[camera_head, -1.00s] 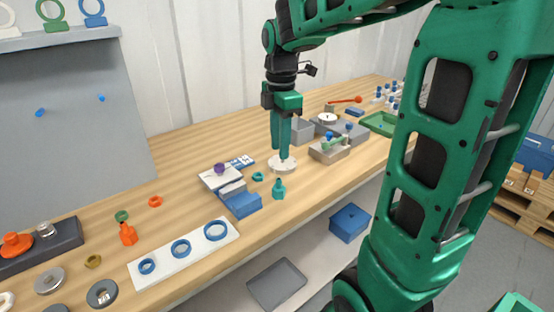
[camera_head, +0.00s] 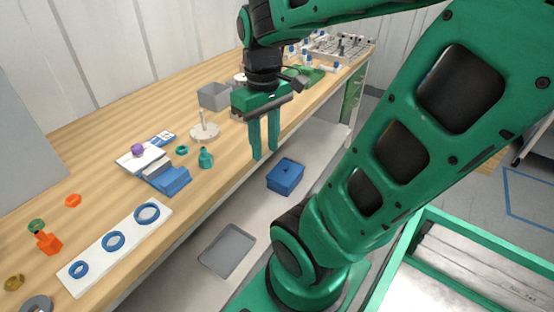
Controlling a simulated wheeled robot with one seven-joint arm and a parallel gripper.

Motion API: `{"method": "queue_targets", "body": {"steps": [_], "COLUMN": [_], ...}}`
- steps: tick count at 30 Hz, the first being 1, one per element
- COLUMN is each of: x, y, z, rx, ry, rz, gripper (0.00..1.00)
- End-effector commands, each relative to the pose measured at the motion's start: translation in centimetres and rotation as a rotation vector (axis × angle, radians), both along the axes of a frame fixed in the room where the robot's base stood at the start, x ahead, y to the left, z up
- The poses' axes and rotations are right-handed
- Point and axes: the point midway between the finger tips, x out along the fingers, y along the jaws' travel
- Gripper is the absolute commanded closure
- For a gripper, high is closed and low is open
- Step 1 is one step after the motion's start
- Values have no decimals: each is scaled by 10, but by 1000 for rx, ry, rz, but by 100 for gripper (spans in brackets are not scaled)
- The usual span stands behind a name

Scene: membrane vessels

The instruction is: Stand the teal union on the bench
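Two small teal pieces are on the wooden bench (camera_head: 105,140) near its front edge. One is a bottle-shaped teal fitting (camera_head: 205,157) with a narrow neck, standing upright. The other is a low teal ring or nut (camera_head: 182,150) to its left; I cannot tell for sure which is the union. My gripper (camera_head: 265,154) points down, to the right of both. Its two green fingers are apart with nothing visible between them. In the picture they overlap the bench's front edge and the shelf below.
A round white base with an upright peg (camera_head: 204,132) stands just behind the teal pieces. A blue block (camera_head: 168,180) and a white plate with blue rings (camera_head: 115,243) lie left. A grey bin (camera_head: 213,95) stands behind. The lower shelf holds a blue box (camera_head: 285,176) and a grey tray (camera_head: 228,250).

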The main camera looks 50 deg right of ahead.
Motion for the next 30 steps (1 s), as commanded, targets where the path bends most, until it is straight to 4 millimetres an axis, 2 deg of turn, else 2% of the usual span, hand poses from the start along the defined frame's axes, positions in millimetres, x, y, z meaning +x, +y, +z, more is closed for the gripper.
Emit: {"method": "queue_targets", "body": {"steps": [1,3,9,30], "x": [-15,-29,-49,-50], "y": [0,0,0,0], "z": [-7,-14,-26,-26], "rx": [4,6,10,10], "ry": [0,1,3,4], "rz": [-105,-233,-421,-432], "gripper": [70,70,70,70]}}
